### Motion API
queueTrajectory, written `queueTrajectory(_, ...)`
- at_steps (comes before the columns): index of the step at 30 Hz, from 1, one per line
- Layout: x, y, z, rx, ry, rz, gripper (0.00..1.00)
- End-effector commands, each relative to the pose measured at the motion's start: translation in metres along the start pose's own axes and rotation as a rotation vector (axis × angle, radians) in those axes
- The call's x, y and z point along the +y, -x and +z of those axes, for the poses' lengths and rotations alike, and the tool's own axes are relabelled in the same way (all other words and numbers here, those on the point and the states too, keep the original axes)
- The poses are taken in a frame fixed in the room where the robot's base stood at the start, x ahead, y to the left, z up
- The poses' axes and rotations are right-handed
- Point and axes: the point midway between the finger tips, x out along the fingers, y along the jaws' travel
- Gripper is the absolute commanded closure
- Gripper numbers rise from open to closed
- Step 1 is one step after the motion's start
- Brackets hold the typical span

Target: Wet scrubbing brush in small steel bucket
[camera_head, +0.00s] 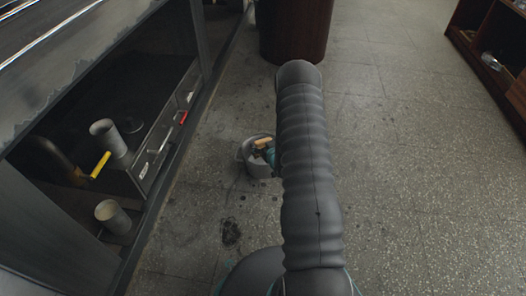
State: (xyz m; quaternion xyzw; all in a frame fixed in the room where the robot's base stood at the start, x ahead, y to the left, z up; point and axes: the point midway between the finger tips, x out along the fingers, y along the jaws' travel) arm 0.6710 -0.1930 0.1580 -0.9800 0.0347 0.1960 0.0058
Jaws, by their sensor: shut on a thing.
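The small steel bucket (259,170) stands on the floor left of the picture's middle, close to the dark cabinet side. My gripper (265,151) is over the bucket's mouth, small and partly hidden behind my own arm. A light wooden piece, which looks like the scrubbing brush (262,142), shows at the gripper's tips by the far rim. My gripper is shut on it. The bristles are hidden, and I cannot tell whether they touch water. The inside of the bucket is mostly hidden.
A dark cabinet with open shelves on the left holds grey cylindrical containers (108,137) (112,216) and a yellow-handled tool (100,165). A dark round barrel-like thing (294,35) stands behind. A wooden shelf (490,60) is at the far right. The speckled floor on the right is clear.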

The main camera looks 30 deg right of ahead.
Motion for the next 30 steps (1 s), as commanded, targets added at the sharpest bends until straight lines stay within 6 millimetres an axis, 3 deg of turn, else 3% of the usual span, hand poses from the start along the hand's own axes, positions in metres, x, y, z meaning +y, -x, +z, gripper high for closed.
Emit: queueTrajectory(30, 0.000, 0.027, -0.066, 0.002, 0.000, 0.000, 0.58)
